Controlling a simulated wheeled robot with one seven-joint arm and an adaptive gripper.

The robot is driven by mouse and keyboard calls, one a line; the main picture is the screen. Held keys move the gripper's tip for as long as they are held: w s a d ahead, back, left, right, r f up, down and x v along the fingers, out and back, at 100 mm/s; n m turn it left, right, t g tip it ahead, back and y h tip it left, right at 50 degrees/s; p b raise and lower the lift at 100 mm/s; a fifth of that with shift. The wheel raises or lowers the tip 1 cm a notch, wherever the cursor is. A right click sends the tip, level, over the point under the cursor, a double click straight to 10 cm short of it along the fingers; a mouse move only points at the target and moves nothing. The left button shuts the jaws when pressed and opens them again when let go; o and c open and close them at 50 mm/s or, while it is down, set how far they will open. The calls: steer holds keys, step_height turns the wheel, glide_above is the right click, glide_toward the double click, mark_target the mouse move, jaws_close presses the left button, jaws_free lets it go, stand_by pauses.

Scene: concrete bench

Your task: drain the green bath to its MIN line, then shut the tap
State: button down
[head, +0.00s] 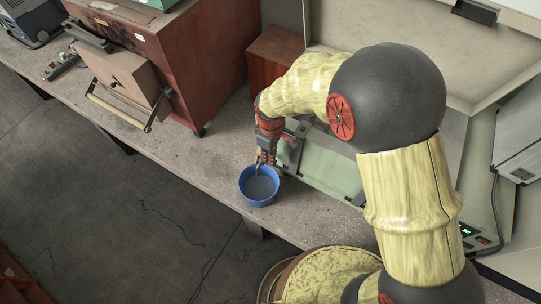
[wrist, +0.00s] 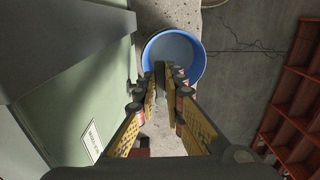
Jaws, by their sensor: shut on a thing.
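The green bath (head: 330,172) stands on the bench behind my forearm; its pale green wall (wrist: 85,95) fills the left of the wrist view. A blue tub (head: 259,188) stands by the bench's front edge, below my gripper, with a grey surface inside; it also shows in the wrist view (wrist: 195,55). My gripper (head: 265,158) points down beside the bath's end. Its fingers (wrist: 166,75) are nearly together around a small dark part, apparently the tap's handle, mostly hidden by them. I cannot read the bath's level, the MIN line or the tap's setting.
A red-brown cabinet furnace (head: 165,50) with a handled door stands at the left on the bench (head: 205,160). A smaller red-brown box (head: 275,60) is behind my gripper. Clear bench lies left of the tub. A red rack (wrist: 298,105) is on the floor.

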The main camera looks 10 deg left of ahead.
steer(key=c, duration=1.9)
jaws_free()
step_height(320, 180, up, 12)
